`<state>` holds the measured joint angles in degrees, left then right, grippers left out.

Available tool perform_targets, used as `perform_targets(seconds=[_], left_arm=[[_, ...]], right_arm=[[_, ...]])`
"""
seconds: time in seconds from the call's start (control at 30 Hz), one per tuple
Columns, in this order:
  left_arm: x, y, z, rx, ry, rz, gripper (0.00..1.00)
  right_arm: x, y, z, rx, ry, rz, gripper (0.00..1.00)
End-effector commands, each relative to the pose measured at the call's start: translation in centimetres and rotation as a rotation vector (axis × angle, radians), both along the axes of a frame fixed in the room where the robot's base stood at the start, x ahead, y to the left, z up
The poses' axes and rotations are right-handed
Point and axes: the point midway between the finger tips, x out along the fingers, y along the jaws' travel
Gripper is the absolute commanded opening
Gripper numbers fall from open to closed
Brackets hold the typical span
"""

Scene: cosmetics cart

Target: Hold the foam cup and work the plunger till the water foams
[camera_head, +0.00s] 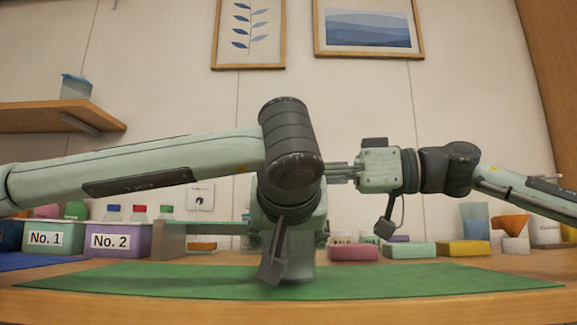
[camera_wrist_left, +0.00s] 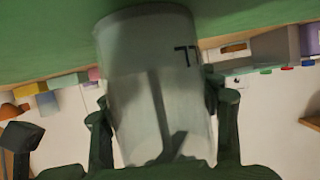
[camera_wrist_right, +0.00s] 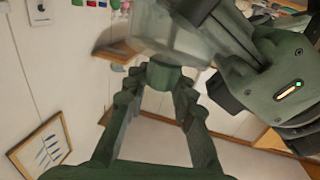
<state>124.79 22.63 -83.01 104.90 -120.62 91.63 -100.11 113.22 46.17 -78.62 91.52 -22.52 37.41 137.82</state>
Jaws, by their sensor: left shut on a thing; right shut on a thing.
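The foam cup (camera_wrist_left: 150,50) is a clear, cloudy cup with a dark mark on its side. In the left wrist view it stands between the fingers of my left gripper (camera_wrist_left: 162,110), which is shut on it. A thin plunger rod (camera_wrist_left: 157,100) shows through its wall. In the head view my left gripper (camera_head: 290,235) hides most of the cup above the green mat (camera_head: 420,282). My right gripper (camera_wrist_right: 157,90) is shut on the plunger's green knob (camera_wrist_right: 165,76), above the cup. Whether the water has foam cannot be told.
Bins marked No. 1 (camera_head: 52,239) and No. 2 (camera_head: 117,239) stand at the back left. Pink (camera_head: 353,253), green (camera_head: 409,250) and yellow (camera_head: 463,248) blocks lie at the back right, near an orange funnel (camera_head: 510,224). The mat is clear on both sides.

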Motion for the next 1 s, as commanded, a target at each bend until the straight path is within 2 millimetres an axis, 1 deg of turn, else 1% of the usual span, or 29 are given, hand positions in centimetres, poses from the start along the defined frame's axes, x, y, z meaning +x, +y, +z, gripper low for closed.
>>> perform_targets(seconds=[0.07, 0.1, 0.27, 0.53, 0.67, 0.77, 1.0], left_arm=[[0.0, 0.1, 0.1, -0.003, -0.001, 0.002, 0.12], [0.0, 0.1, 0.1, -0.003, -0.002, 0.002, 0.12], [0.0, 0.1, 0.1, -0.002, -0.002, 0.002, 0.12], [0.0, 0.0, 0.1, -0.002, -0.002, 0.001, 0.12], [0.0, 0.0, 0.1, -0.002, -0.002, 0.001, 0.12], [0.0, 0.0, 0.1, -0.002, -0.002, 0.001, 0.12], [0.0, 0.0, 0.1, -0.002, -0.001, 0.001, 0.12]], right_arm=[[0.1, 0.0, -0.3, -0.005, 0.003, 0.001, 0.00], [0.1, 0.0, -0.4, -0.005, 0.003, 0.001, 0.28], [0.1, 0.0, -0.3, -0.005, 0.003, 0.001, 0.47], [0.0, 0.0, -0.2, -0.004, 0.002, 0.001, 0.48], [-0.1, -0.9, -0.1, -0.003, 0.003, -0.001, 0.48], [-0.3, -2.4, -0.1, -0.001, 0.002, -0.003, 0.48], [-1.3, -7.5, -0.1, -0.001, 0.002, -0.003, 0.48]])
